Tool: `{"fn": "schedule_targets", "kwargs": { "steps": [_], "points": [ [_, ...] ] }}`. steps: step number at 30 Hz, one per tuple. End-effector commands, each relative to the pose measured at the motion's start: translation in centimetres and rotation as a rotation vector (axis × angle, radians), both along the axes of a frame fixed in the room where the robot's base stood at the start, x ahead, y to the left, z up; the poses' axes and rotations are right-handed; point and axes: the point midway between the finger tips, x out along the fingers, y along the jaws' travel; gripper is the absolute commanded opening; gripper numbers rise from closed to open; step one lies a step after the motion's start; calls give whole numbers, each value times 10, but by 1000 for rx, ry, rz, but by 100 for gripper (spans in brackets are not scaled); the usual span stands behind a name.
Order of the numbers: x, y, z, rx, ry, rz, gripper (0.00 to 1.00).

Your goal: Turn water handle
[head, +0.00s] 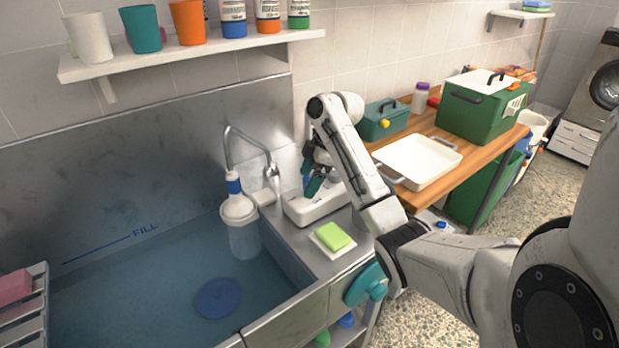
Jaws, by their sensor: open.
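My gripper (312,186) is open, with dark green fingers pointing down over a white device (318,205) on the counter right of the tap. A small blue part shows beside the fingers; contact is unclear. A teal round knob-like part (366,285) shows at the sink front, partly behind my arm. I cannot tell which part is the water handle.
The steel sink (270,335) holds water, with a blue round object (218,298) in it. A green sponge (333,235) lies on the counter. A shelf (180,60) with cups and bottles hangs above. A white tray (415,160) and green boxes (482,105) occupy the wooden bench.

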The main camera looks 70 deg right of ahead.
Motion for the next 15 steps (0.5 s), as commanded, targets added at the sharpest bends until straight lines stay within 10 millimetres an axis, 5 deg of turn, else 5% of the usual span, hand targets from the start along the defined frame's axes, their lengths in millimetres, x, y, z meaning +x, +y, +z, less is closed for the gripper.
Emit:
{"fn": "schedule_targets", "kwargs": {
  "steps": [15],
  "points": [
    [0, 0, 0, 0, 0, 0, 46]
  ]
}}
